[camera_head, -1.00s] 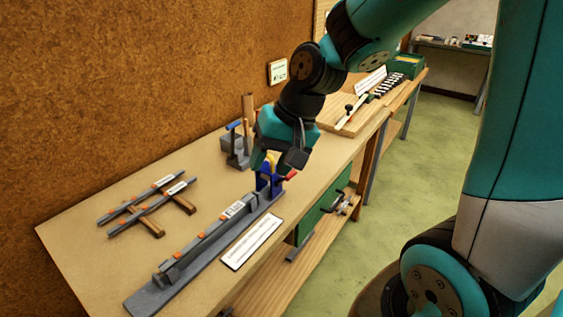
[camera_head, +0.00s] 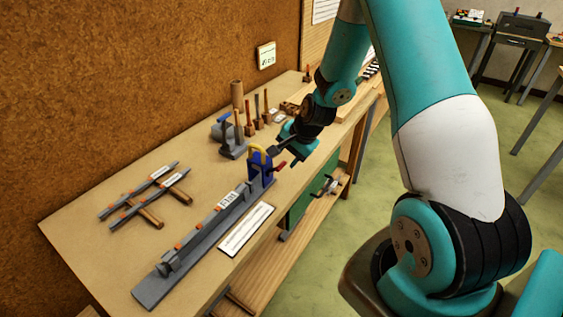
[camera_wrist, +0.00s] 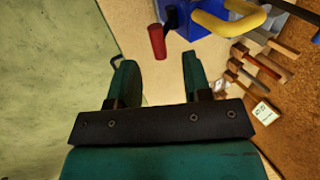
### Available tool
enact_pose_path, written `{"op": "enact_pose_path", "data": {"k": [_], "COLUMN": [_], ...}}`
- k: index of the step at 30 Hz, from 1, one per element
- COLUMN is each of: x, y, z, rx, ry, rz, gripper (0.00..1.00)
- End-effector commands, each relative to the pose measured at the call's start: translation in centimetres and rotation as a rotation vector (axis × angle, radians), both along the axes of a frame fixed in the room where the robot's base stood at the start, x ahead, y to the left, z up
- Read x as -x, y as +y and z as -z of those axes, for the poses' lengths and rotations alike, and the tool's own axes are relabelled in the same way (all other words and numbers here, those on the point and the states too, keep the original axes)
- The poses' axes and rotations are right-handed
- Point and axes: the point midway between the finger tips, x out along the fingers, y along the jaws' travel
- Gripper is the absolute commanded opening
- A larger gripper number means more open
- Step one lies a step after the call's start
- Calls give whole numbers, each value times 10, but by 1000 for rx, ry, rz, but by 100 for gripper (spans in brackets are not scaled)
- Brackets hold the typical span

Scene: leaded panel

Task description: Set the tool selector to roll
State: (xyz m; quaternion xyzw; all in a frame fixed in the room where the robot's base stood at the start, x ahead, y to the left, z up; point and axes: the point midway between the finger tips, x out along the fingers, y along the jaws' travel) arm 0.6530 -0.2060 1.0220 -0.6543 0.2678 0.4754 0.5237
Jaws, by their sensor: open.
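A blue block (camera_head: 258,163) with a curved yellow handle (camera_head: 257,148) and a red-gripped lever (camera_head: 276,167) stands at the far end of a long grey rail (camera_head: 190,250). No setting marked roll is readable, and I cannot tell which part is the tool selector. My gripper (camera_head: 296,153) is open and empty, just right of the block. In the wrist view my gripper (camera_wrist: 160,74) has its two teal fingers apart. The red grip (camera_wrist: 157,42) shows just beyond the gap between them, apart from both. The blue block (camera_wrist: 203,22) and the yellow handle (camera_wrist: 230,17) are beyond the right finger.
A white label strip (camera_head: 246,230) lies beside the rail. A grey clamp-like tool (camera_head: 231,140) and several wooden-handled tools (camera_head: 256,112) stand behind the block. A cork wall (camera_head: 120,90) bounds the bench (camera_head: 90,215).

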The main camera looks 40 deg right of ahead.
Motion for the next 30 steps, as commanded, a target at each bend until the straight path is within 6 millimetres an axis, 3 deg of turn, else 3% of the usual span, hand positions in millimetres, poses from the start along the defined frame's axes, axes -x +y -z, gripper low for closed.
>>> {"op": "enact_pose_path", "data": {"k": [9, 21, 27, 30], "x": [-19, -22, -22, -21], "y": [7, 7, 7, 7], "z": [41, 48, 48, 48], "rx": [0, 1, 1, 1], "ry": [0, -1, 0, 1], "rz": [1, 0, 0, 1], "gripper": [45, 45, 0, 0]}}
